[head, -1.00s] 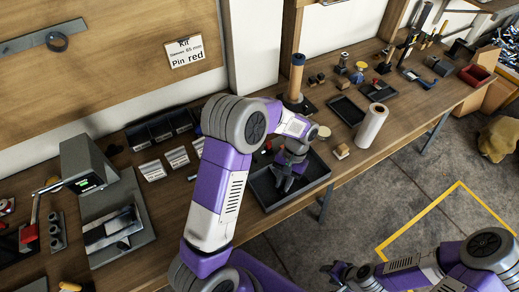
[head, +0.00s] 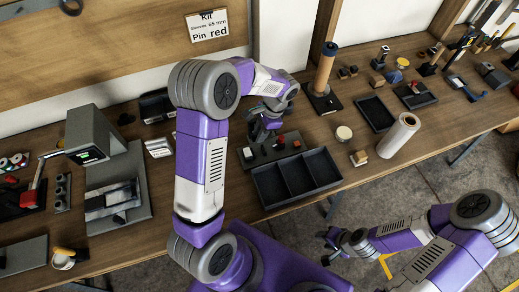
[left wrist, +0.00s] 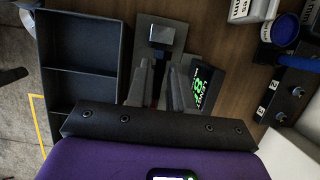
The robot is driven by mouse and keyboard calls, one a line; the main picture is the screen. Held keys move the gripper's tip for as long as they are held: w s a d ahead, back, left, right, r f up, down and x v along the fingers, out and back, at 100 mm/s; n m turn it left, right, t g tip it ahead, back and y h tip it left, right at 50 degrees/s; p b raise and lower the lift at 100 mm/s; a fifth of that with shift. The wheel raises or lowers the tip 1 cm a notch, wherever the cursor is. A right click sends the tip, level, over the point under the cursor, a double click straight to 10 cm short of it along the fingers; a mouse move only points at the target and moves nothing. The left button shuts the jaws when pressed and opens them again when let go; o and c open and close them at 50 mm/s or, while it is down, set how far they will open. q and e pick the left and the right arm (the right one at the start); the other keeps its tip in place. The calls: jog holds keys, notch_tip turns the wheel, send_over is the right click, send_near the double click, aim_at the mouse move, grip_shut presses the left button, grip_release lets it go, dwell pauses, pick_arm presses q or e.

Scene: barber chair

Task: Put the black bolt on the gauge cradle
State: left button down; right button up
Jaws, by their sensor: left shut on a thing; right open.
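My left gripper (head: 262,134) is over the dark gauge base (head: 262,152), behind the compartment tray. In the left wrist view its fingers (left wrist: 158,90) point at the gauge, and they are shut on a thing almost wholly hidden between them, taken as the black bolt. A thin red bit shows between the fingers. I cannot tell whether the held thing touches the cradle. My right gripper (head: 333,243) is open and empty, low in front of the bench.
The black compartment tray (head: 297,177) in front of the gauge looks empty. A tall post with a tan sleeve (head: 325,68), a white roll (head: 398,135) and a small wooden block (head: 359,158) stand to the right. A grey device with a green display (head: 95,140) stands left.

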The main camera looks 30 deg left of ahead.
pick_arm(q)
notch_tip(320, 180, down, 9)
jog(key=shift+f+b, duration=0.2)
jog(key=shift+b, duration=0.4)
jog(key=shift+f, duration=0.1)
jog(key=c, duration=1)
grip_release()
jog(key=p+v, duration=0.1)
jog(key=v, duration=1.1)
jog(key=shift+p, duration=0.35)
